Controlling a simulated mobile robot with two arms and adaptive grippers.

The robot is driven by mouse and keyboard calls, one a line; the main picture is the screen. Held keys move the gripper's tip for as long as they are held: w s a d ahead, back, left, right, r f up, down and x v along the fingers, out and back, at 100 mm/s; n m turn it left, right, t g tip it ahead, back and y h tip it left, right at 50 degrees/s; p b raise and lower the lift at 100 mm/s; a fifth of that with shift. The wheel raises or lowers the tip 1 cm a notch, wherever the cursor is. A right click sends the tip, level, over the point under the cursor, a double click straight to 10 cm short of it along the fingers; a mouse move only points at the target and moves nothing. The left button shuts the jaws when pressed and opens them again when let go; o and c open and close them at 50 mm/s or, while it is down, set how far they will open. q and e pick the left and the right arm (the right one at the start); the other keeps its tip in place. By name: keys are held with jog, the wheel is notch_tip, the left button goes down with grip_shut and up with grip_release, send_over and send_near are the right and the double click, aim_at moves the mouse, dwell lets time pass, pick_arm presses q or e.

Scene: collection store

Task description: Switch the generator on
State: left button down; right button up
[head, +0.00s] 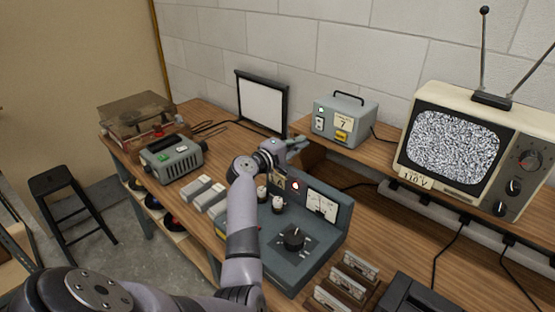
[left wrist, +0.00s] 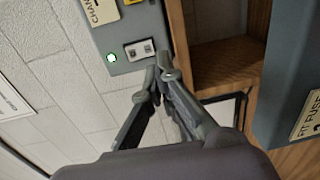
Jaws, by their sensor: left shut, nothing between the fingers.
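A grey-green box with a black carry handle, which I take to be the generator (head: 357,107), stands on the raised wooden shelf by the wall. Its front has a small switch (head: 319,124), a lamp (head: 320,110), a "7" card and a yellow label. In the left wrist view the lamp (left wrist: 112,58) glows green-white beside the switch plate (left wrist: 140,50). My left gripper (head: 298,144) is shut and empty, in front of and below the box. Its fingertips (left wrist: 162,78) appear close to the switch; contact cannot be told. My right gripper is out of view.
A console (head: 270,240) with a lit red lamp, meter and knob lies under my left arm. A television (head: 455,150) showing static stands right. A framed white panel (head: 262,102), a grey device (head: 171,158) and a turntable (head: 136,113) are left. A "FIT FUSE" label (left wrist: 308,115) is nearby.

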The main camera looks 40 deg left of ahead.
pick_arm(q)
jog(key=s, duration=0.1)
jog(key=s+f+b, duration=0.1)
jog(key=shift+s+f, duration=0.3)
jog(key=s+b, duration=0.1)
jog(key=s, duration=0.3)
jog(key=shift+s+a+r, duration=0.15)
jog(key=shift+s, duration=0.05)
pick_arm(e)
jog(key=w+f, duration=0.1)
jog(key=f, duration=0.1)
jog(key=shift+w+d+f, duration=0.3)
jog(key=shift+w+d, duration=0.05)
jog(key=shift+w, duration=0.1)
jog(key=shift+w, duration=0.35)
